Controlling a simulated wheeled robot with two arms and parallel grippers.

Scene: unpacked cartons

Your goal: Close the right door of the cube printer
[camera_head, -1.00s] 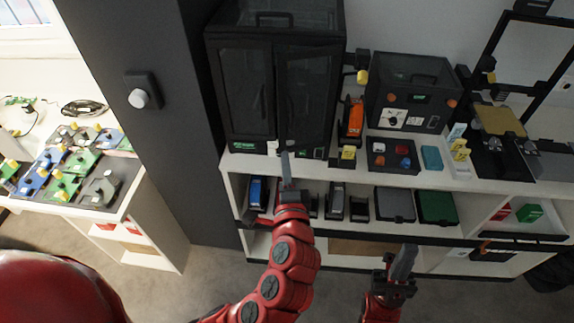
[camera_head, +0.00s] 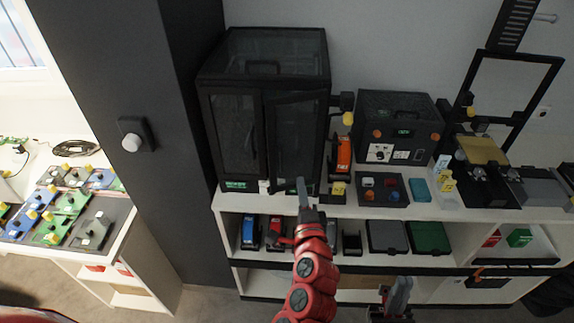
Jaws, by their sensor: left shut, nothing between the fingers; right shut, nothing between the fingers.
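The cube printer (camera_head: 215,72) is a tall black cabinet with two dark-glazed doors, on the left end of the white shelf unit. Its left door (camera_head: 236,120) looks flush with the front. Its right door (camera_head: 298,135) looks slightly ajar, but the gap is hard to judge. My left gripper (camera_head: 304,195) is shut and empty, its tip pointing up in front of the lower part of the right door. I cannot tell whether it touches. My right gripper (camera_head: 398,295) is shut and empty, low in front of the shelves, away from the printer.
A dark pillar (camera_head: 165,150) stands close left of the printer. An orange tool (camera_head: 343,155), a black box machine (camera_head: 400,125) and a tray of coloured pieces (camera_head: 383,189) stand to its right. The shelf's front edge lies below the doors.

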